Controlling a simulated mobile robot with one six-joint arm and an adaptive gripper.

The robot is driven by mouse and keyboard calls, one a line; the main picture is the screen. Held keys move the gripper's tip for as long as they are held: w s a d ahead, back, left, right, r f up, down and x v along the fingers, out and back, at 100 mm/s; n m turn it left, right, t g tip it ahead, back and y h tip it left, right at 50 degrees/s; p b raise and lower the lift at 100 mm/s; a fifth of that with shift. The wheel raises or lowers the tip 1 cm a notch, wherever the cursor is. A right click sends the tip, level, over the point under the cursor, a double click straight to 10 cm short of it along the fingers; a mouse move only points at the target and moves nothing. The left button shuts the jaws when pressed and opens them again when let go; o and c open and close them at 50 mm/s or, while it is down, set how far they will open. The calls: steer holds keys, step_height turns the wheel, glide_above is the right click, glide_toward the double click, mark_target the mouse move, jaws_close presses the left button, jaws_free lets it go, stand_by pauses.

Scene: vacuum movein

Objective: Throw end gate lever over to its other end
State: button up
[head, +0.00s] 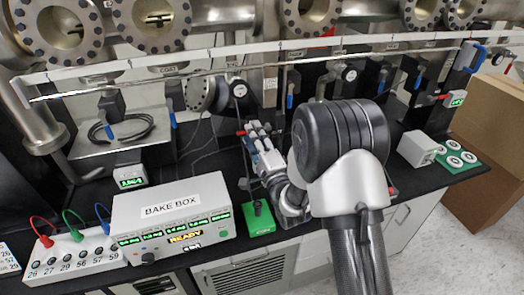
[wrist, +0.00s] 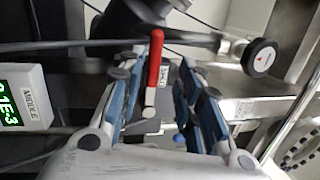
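A lever with a red grip (wrist: 155,62) and a silver stem shows in the wrist view, with a small label beside it. No label in view names the end gate, so I cannot confirm that this is its lever. My gripper (wrist: 166,88) is open, with blue-padded fingers on both sides of the lever. The red grip looks closer to the left finger; I cannot tell if they touch. In the head view my gripper (head: 257,140) reaches over the bench toward a small red part (head: 241,133), and my arm hides what lies behind it.
The bake box (head: 170,212) stands on the black bench at left, with a green-based switch (head: 259,216) right of it. Metal pipes and cables crowd the back.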

steer(key=v, duration=0.8)
steer(key=shift+s, duration=0.25)
steer(key=shift+d, duration=0.15)
steer(key=s+d+r+n+g+h, duration=0.4)
steer(key=d+r+n+g+h, duration=0.2)
steer(key=d+r+n, duration=0.15)
steer(key=s+d+n+g, duration=0.2)
steer(key=s+n+g, duration=0.1)
steer(key=s, duration=1.1)
steer(key=s+d+n+g+h, duration=0.1)
steer(key=s+n+g, duration=0.3)
steer(key=s, duration=1.1)
steer(key=shift+d+f+g+h, duration=0.3)
steer(key=shift+d+g, duration=0.2)
steer(key=shift+g, duration=0.2)
